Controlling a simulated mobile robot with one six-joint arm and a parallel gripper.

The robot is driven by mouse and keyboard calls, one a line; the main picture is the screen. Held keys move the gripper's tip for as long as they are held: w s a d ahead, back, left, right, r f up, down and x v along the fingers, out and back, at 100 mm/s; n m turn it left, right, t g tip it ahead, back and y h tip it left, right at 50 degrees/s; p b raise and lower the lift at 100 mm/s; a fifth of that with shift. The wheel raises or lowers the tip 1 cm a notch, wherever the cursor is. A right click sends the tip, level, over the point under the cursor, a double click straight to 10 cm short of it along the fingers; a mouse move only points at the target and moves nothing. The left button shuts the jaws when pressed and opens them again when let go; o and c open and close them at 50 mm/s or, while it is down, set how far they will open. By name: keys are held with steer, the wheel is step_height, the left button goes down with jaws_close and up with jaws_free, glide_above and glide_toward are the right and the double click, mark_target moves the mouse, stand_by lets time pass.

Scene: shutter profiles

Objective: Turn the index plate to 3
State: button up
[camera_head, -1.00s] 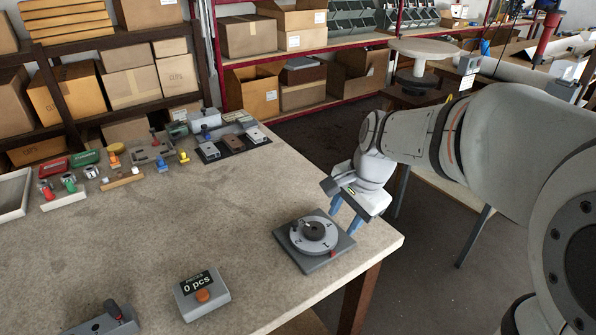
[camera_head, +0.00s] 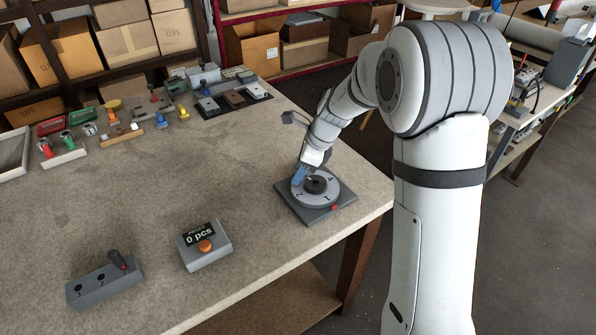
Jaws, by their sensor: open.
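The index plate (camera_head: 325,198) is a light grey disc with a dark hub (camera_head: 315,184), on a square dark grey base (camera_head: 296,211) near the table's right edge. A red mark (camera_head: 334,207) sits at the base's front right, and the digit 1 is the nearest to it. A 2 shows at the disc's left and what looks like a 4 at its right; the far-left part is hidden by my gripper. My gripper (camera_head: 300,175) is open, its blue fingers pointing down at the disc's far-left side. I cannot tell whether they touch it.
A counter box (camera_head: 204,246) reading "0 pcs" with an orange button stands left of the plate. Several small parts and fixtures line the table's back. The middle tabletop (camera_head: 200,160) is clear.

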steer(key=shift+a+f, duration=0.15)
steer(key=shift+f, duration=0.35)
steer(key=shift+c, duration=0.2)
jaws_close()
steer(key=shift+a, duration=0.1)
